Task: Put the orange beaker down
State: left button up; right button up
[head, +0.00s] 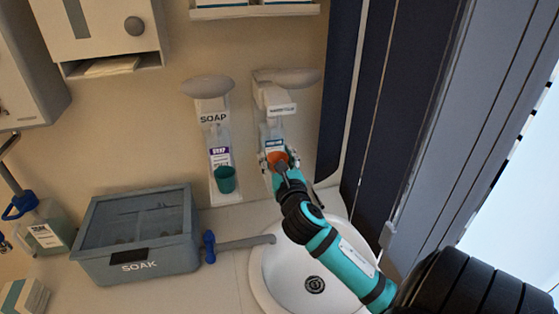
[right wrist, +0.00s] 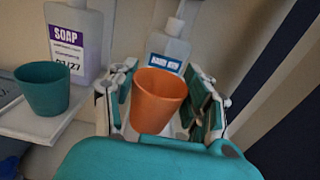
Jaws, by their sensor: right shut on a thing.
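The orange beaker (head: 278,158) is in front of the right wall dispenser, above the sink's back edge. My right gripper (head: 275,161) is shut on it. In the right wrist view the orange beaker (right wrist: 158,100) is between the two fingers, open end up and slightly tilted in the picture. A bottle with a blue label (right wrist: 168,48) stands right behind it. What is under the beaker is hidden by my gripper, so I cannot tell whether it touches the dispenser's shelf. My left gripper is not in view.
A teal beaker (head: 225,180) stands on the left soap dispenser's shelf (head: 227,198), left of my gripper. Below are the sink (head: 285,268), its tap (head: 240,244) and a grey SOAK box (head: 140,250). Dark wall panels (head: 345,90) rise close on the right.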

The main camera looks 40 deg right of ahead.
jog(key=shift+w+d, duration=0.6)
jog(key=shift+d, duration=0.3)
jog(key=shift+d+f, duration=0.1)
jog(key=shift+f, duration=1.75)
jog(key=shift+f, duration=0.15)
jog(key=o, duration=1.1)
jog(key=shift+r, duration=0.2)
jog(key=b+v, duration=0.2)
jog(key=v, duration=1)
